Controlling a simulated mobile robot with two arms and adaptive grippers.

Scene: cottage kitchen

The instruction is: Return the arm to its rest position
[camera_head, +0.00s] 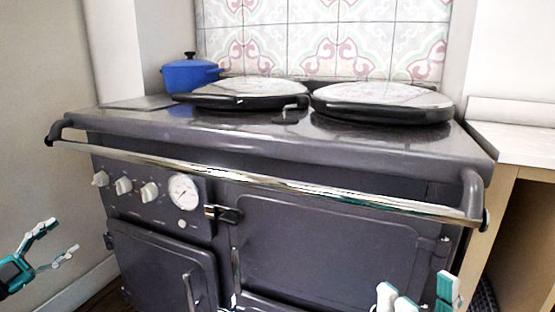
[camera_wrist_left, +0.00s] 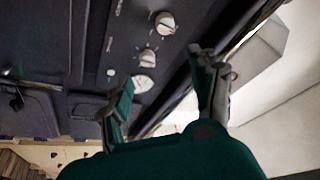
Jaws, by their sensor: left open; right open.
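My left gripper (camera_head: 58,246) is at the lower left of the head view, left of the stove and apart from it. Its fingers are spread and nothing is between them. In the left wrist view the two fingers of the left gripper (camera_wrist_left: 168,100) stand apart, with the stove's knobs and gauge beyond them. My right gripper (camera_head: 418,300) is at the bottom right of the head view, in front of the stove's lower right. Its fingers are apart and it appears empty; its lower part is cut off by the frame edge.
A grey range stove (camera_head: 330,240) fills the middle, with a protruding chrome rail (camera_head: 290,184) along its front. Two round lids (camera_head: 385,98) and a blue pot (camera_head: 188,74) are on top. A wooden counter (camera_head: 520,150) stands at right. Bare wall is at left.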

